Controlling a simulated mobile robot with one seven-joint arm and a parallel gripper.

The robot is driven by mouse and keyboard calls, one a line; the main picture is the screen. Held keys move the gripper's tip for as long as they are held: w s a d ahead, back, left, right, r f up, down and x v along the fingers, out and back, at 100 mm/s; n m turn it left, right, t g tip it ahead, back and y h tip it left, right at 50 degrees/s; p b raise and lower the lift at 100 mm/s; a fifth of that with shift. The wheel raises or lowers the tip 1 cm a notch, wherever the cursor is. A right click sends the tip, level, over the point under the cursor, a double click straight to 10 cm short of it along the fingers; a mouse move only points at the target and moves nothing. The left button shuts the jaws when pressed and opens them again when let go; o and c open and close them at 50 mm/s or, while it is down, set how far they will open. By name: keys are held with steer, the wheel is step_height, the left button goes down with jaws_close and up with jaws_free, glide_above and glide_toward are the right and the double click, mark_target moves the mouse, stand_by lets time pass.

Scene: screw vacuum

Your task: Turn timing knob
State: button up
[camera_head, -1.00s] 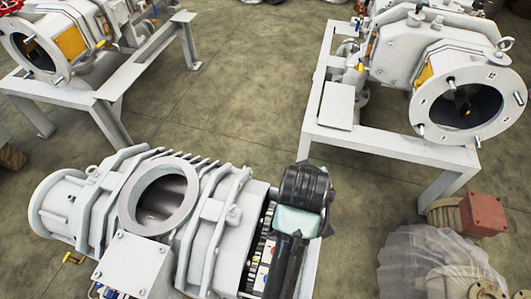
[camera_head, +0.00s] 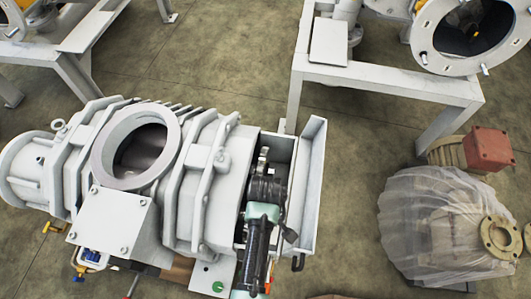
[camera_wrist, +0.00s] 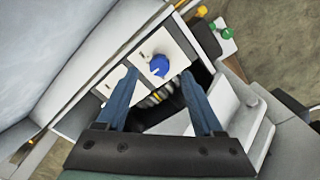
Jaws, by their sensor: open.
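A blue round timing knob (camera_wrist: 159,66) sits on a white panel (camera_wrist: 170,45) in the wrist view. My gripper (camera_wrist: 158,78) is open, its two blue fingers on either side below the knob in the picture. The knob shows between and just beyond the fingertips, and I cannot tell whether they touch it. In the head view my gripper (camera_head: 265,165) is over the open end housing of the grey vacuum pump (camera_head: 205,190). The knob is hidden in the head view.
A light metal side wall (camera_head: 313,190) stands close to the right of my arm. A green knob (camera_wrist: 227,33) shows in the wrist view. A plastic-wrapped machine (camera_head: 430,230) stands at right, and a frame with another pump (camera_head: 470,40) stands behind. Floor is clear between.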

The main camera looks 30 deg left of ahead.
steer(key=shift+f+b, duration=0.6)
steer(key=shift+f, duration=1.25)
jaws_close()
